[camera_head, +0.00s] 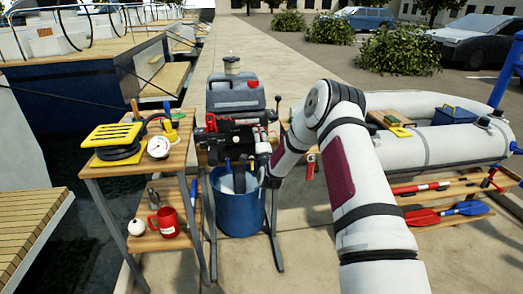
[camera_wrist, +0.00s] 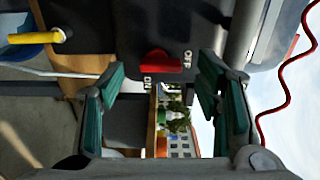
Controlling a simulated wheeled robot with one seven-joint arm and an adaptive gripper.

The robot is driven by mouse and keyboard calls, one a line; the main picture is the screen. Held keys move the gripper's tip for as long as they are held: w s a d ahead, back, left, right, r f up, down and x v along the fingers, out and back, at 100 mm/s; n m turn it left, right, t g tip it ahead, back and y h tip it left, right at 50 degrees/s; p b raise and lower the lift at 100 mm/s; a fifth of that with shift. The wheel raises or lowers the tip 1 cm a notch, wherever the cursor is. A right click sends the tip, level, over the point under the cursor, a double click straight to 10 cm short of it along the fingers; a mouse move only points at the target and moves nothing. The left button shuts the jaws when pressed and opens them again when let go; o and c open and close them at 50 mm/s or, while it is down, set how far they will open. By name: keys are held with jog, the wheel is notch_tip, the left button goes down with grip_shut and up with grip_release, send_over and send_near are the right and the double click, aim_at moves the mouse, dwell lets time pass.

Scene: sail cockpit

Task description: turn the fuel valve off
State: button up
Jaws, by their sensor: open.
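The fuel valve is a red knob (camera_wrist: 165,62) on a dark panel in the wrist view. The word OFF shows to its right and ON just below it to the left. I cannot tell exactly which mark the knob points to. My gripper (camera_wrist: 160,85) is open, its green-padded fingers apart on either side of the picture. The knob appears between and beyond the fingertips, with no visible contact. In the head view the grey outboard motor (camera_head: 235,95) stands over a blue barrel (camera_head: 239,208). My arm reaches its right side, and the valve cannot be made out there.
A wooden side table (camera_head: 100,166) on the left holds a yellow foot pump (camera_head: 112,135) and a gauge (camera_head: 158,147). A red mug (camera_head: 165,222) is on its lower shelf. An inflatable boat (camera_head: 440,145) lies to the right. A red coiled cord (camera_wrist: 290,90) hangs right in the wrist view.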

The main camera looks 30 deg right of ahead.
jog(key=v, duration=0.9)
jog(key=shift+r, duration=0.15)
jog(key=s+a+r+n+g+y, duration=0.5)
jog(key=s+a+r+n+g, duration=0.2)
jog(key=s+a+r+n, duration=0.55)
jog(key=s+a+r+n+g, duration=0.2)
jog(key=s+n+g, duration=0.1)
jog(key=s, duration=1.1)
jog(key=s+a+r+n+g, duration=0.2)
jog(key=s+n+g, duration=0.1)
jog(key=s, duration=1)
jog(key=s+a+r+n+g, duration=0.2)
jog(key=s+n+g, duration=0.1)
jog(key=s, duration=1.1)
notch_tip(320, 180, up, 16)
jog(key=t+p, duration=0.3)
jog(key=p, duration=1.1)
jog(key=shift+w+y, duration=0.3)
jog(key=shift+w, duration=0.1)
